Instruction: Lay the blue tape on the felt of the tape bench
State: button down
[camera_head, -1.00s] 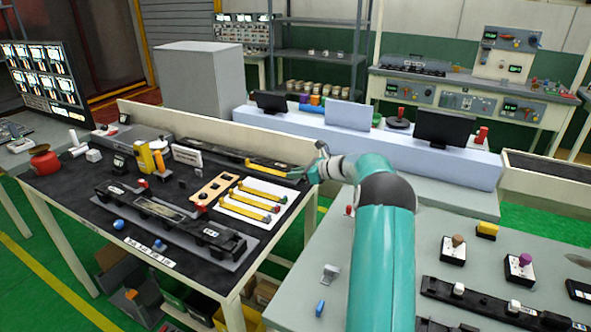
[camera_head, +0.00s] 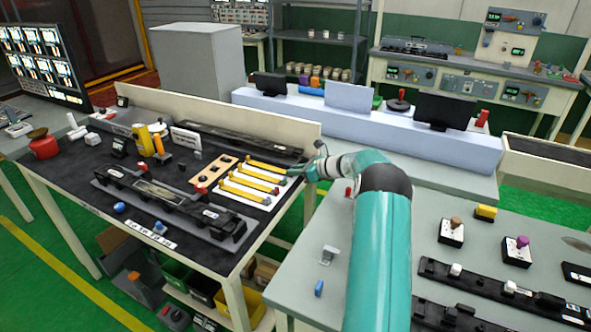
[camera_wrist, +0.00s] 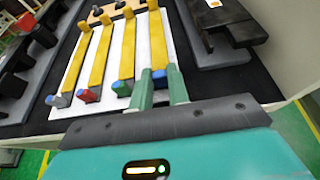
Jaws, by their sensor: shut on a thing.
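The blue tape, a yellow strip (camera_wrist: 156,40) with a blue end, is between the fingers of my gripper (camera_wrist: 160,72) in the wrist view. My gripper is shut on its blue end. The strip lies along the right side of the white felt (camera_wrist: 142,45), parallel to the other strips; whether it fully touches the felt is hard to tell. In the head view the tape (camera_head: 264,167) is at the far edge of the felt, and my gripper (camera_head: 298,172) is at its right end. Several other yellow strips (camera_wrist: 99,50) lie beside it, one with a red end.
The tape bench (camera_head: 85,180) has a black top. A long black trim part on a grey base (camera_head: 165,205) lies in front of the felt, and another black trim (camera_head: 235,143) lies behind. A grey table (camera_head: 335,225) with black parts stands at right.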

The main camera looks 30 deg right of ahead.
jog(key=c, duration=1.3)
grip_release()
jog(key=v, duration=1.4)
jog(key=shift+a, duration=0.15)
